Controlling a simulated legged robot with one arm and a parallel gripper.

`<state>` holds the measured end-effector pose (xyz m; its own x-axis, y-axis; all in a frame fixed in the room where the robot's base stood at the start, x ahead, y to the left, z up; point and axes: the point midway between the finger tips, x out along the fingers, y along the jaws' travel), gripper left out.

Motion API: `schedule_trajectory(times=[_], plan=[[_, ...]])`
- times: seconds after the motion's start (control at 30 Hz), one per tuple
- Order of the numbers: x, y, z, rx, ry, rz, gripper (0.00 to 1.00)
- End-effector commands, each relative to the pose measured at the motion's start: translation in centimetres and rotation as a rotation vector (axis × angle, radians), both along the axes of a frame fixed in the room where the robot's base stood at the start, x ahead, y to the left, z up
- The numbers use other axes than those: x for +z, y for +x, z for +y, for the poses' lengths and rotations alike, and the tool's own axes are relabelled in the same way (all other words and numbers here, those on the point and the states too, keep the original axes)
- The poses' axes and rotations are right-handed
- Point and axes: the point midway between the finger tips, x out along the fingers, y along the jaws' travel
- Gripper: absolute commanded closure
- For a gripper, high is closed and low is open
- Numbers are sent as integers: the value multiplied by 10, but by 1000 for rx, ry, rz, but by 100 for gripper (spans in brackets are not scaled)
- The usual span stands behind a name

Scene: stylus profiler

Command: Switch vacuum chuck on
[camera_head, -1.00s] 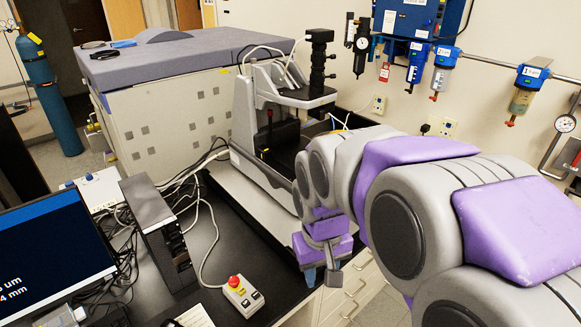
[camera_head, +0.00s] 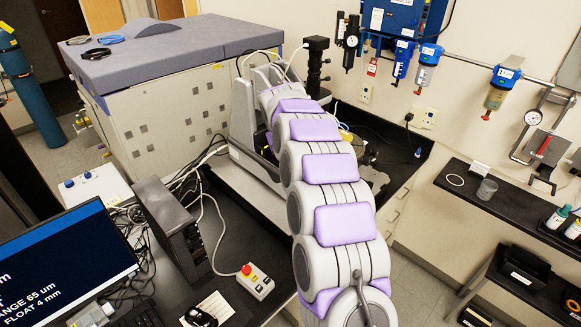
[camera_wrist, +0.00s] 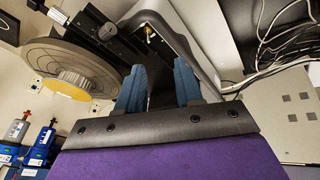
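The stylus profiler (camera_head: 243,122) stands on the black bench in the head view, partly hidden by my arm. In the wrist view, a round grey stage (camera_wrist: 38,58), which looks like the chuck, is at the upper left with a yellow disc (camera_wrist: 82,78) against it. My gripper (camera_wrist: 159,68) shows two blue fingers spread apart with nothing between them. The fingers point toward the profiler's dark inner frame (camera_wrist: 110,45); I cannot tell whether they touch it. In the head view my gripper is hidden behind my arm. I cannot make out a vacuum switch.
A control box with a red button (camera_head: 256,282) sits on the bench front, near a black upright unit (camera_head: 178,235) and a monitor (camera_head: 62,265). A large grey cabinet (camera_head: 165,110) stands behind. Blue filter units (camera_head: 403,58) hang on the wall. Loose cables (camera_wrist: 270,55) lie beside the profiler.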

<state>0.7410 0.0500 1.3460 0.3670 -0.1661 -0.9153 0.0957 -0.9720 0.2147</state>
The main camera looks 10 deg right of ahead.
Motion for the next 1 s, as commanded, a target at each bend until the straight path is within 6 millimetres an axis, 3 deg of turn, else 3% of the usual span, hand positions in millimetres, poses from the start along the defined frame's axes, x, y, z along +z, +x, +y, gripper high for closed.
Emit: schedule_trajectory(times=[0.17, 0.37, 0.6, 1.0], plan=[[1, 21, -11, -10, -15, -30, 64], [-11, 29, 2, -9, -29, -34, 64], [-48, 44, 6, -7, -37, -30, 64], [-98, 67, -27, -12, -21, -35, 64]])
